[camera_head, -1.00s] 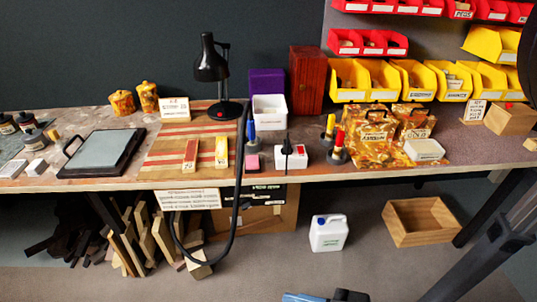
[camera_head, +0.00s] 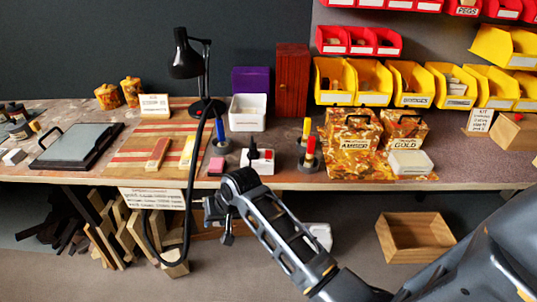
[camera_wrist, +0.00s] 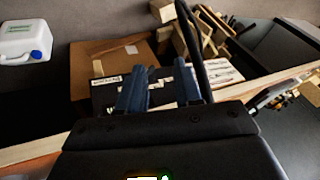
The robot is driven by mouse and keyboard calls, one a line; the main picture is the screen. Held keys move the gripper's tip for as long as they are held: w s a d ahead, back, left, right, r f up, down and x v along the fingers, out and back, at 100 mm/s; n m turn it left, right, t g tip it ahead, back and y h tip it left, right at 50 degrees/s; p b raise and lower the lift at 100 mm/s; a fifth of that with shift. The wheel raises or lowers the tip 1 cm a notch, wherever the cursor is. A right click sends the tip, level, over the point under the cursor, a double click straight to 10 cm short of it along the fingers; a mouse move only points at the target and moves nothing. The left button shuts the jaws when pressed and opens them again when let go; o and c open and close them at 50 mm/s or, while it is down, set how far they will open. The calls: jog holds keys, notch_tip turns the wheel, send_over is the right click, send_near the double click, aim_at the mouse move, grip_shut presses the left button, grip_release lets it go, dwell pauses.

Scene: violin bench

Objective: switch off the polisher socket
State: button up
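A white socket box (camera_head: 259,160) with a red switch and a black plug-like piece on top sits near the front edge of the bench, in the head view. It is my best match for the polisher socket; I cannot read whether the switch is on or off. My gripper (camera_head: 217,212) is in front of and below the bench edge, to the lower left of the box and apart from it. In the wrist view my gripper's two blue-grey fingers (camera_wrist: 161,84) stand apart with nothing held between them. The socket box does not show clearly there.
A black cable (camera_head: 190,190) loops over the bench edge near my gripper. Wood offcuts (camera_head: 110,232), a cardboard box (camera_wrist: 110,55) and a white jug (camera_wrist: 25,42) are below.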

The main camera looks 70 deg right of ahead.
jog(key=d+r+m+g, duration=0.1)
jog(key=d+r, duration=0.2)
jog(key=d, duration=0.4)
jog(key=d+r+m+g, duration=0.1)
jog(key=d+r+g, duration=0.15)
jog(key=d, duration=0.45)
jog(key=m+g, duration=0.2)
send_near(268, 158)
jog(key=shift+d+f, duration=0.1)
jog(key=shift+f, duration=3.55)
grip_shut()
